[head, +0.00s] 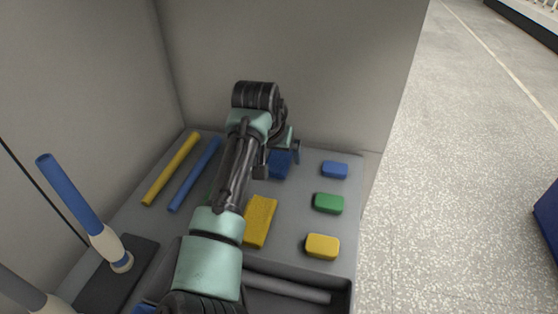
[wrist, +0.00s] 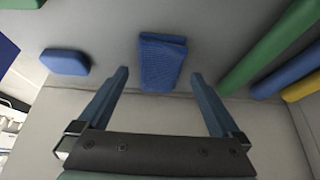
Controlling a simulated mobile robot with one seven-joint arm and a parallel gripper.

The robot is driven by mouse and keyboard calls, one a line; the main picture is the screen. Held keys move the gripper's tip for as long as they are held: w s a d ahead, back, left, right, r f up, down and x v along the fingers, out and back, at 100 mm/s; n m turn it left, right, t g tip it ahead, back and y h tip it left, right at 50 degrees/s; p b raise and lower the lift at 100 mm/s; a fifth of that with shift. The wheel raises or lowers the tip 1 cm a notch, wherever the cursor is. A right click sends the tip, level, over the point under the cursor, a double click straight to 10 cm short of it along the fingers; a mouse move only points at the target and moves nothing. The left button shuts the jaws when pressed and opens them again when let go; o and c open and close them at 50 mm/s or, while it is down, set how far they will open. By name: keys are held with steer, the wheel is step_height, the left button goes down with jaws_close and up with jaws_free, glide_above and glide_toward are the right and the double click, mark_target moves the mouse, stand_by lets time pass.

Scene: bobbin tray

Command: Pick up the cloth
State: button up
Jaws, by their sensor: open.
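A blue folded cloth (wrist: 162,62) lies flat on the grey surface, centred ahead of my gripper (wrist: 160,76) in the wrist view. The fingers are open, one to each side of the cloth, with clear gaps. I cannot tell how far above the surface the fingertips are. In the head view the blue cloth (head: 280,164) shows partly, beside my arm and behind the gripper. A yellow folded piece (head: 260,221), perhaps also a cloth, lies nearer, just right of my arm.
Blue (head: 335,170), green (head: 329,203) and yellow (head: 323,246) blocks stand in a column at the right. Yellow (head: 170,170) and blue (head: 195,174) rods lie at the left; a green rod (wrist: 266,50) shows in the wrist view. Walls (head: 290,75) rise behind and left.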

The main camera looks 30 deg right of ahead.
mark_target(278, 158)
steer(key=shift+w+d+f, duration=0.2)
steer(key=shift+f, duration=0.25)
steer(key=c, duration=1.3)
step_height(278, 158, up, 10)
steer(key=shift+r+p, duration=0.1)
steer(key=shift+p, duration=0.85)
steer(key=shift+c, duration=0.2)
